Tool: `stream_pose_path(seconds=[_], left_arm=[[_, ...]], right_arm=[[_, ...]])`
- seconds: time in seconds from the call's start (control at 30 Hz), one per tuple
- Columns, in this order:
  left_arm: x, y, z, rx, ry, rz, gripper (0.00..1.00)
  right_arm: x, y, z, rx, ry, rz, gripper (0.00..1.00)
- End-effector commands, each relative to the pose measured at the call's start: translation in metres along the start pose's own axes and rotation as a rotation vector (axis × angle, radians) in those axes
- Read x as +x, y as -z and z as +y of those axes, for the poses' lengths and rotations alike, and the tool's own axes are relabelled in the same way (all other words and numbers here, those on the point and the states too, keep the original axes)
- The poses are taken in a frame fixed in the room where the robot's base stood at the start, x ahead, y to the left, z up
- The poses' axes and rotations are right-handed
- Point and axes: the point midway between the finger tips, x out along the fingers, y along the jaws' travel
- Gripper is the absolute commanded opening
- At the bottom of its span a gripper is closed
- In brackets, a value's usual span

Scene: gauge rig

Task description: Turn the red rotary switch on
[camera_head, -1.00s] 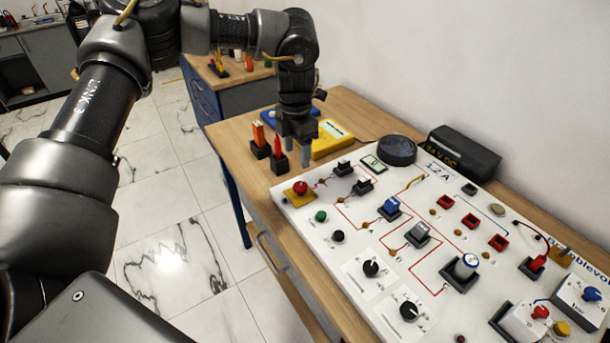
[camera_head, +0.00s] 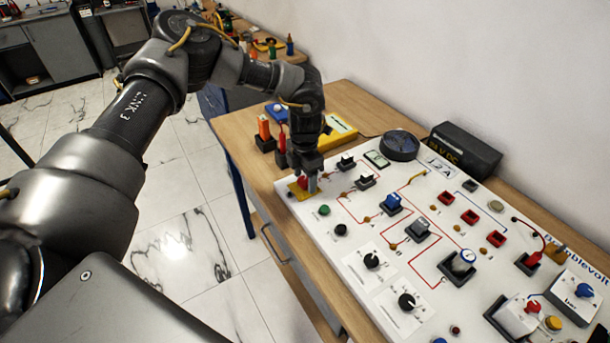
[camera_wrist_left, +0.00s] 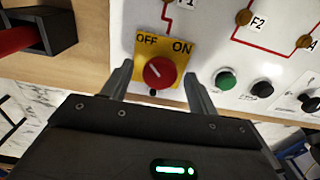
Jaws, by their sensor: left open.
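The red rotary switch (camera_wrist_left: 160,72) sits on a yellow plate (camera_wrist_left: 178,50) marked OFF at the left and ON at the right in the left wrist view. A pale mark on the knob points up and left, towards OFF. My left gripper (camera_wrist_left: 158,80) is open, with one finger on each side of the knob; I cannot tell whether they touch it. In the head view my left gripper (camera_head: 308,184) points down over the switch (camera_head: 302,182) at the panel's far left corner and partly hides it. My right gripper is not in view.
The white panel (camera_head: 390,235) carries a green button (camera_head: 323,210), black knobs (camera_head: 371,261) and several other switches. An orange-handled tool (camera_head: 264,128) and a red one (camera_head: 282,138) stand in holders beyond the switch. A yellow meter (camera_head: 338,132) lies behind.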

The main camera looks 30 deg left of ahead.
Motion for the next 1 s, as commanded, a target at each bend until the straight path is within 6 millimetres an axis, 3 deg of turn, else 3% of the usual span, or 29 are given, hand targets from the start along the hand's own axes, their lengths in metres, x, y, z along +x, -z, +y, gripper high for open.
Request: stream_pose_path(seconds=[0.1,0.43,0.77,1.0], left_arm=[[-0.0001,0.0001,0.0002,0.000,0.000,0.000,0.59],[-0.0004,0.0001,0.0002,-0.001,0.000,0.000,0.16],[-0.0001,-0.0002,0.0002,0.047,0.001,-0.002,0.15],[0.0003,-0.0007,0.0003,0.201,0.000,-0.003,0.15]], right_arm=[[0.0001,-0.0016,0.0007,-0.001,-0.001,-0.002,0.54],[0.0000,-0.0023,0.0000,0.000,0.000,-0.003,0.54],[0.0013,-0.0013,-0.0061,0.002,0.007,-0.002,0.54],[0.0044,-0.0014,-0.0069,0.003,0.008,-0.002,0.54]])
